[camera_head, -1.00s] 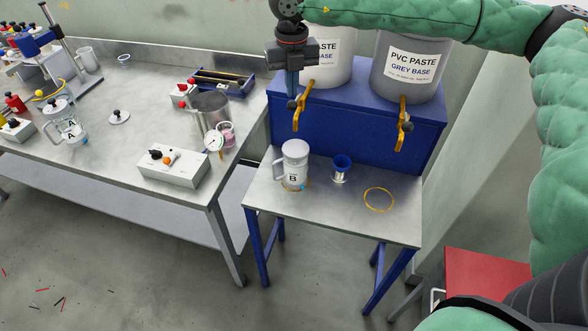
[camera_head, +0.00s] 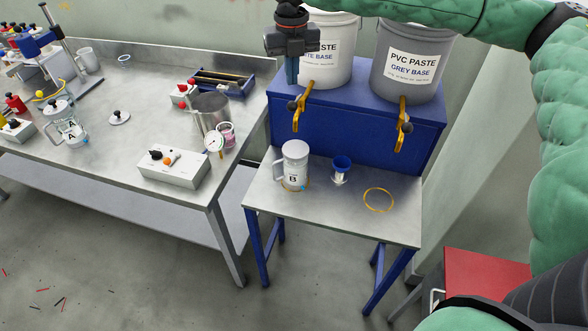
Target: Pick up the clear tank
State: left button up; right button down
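A clear tank marked A (camera_head: 68,127) stands on the left bench, see-through, with a handle. A second tank marked B (camera_head: 294,166) stands on the small steel table; it looks white inside, with a white lid and a handle on its left. My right gripper (camera_head: 292,82) points down in front of the white-base bucket, above and behind tank B and far to the right of tank A. Its fingers are seen edge-on, so their opening is hidden. Nothing shows hanging from it. My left gripper is out of view.
A white-base bucket (camera_head: 331,68) and a grey-base bucket (camera_head: 412,66) with yellow taps stand on a blue stand (camera_head: 350,128). A steel pot (camera_head: 211,112) and control box (camera_head: 174,170) sit on the bench.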

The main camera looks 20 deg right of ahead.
aim_at(295, 152)
jog(key=k+j, duration=0.15)
jog(key=j, duration=0.15)
jog(key=k+j, duration=0.1)
jog(key=j, duration=0.25)
jog(key=k+j, duration=0.15)
jog(key=j, duration=0.15)
jog(key=k+j, duration=0.15)
jog(key=j, duration=0.15)
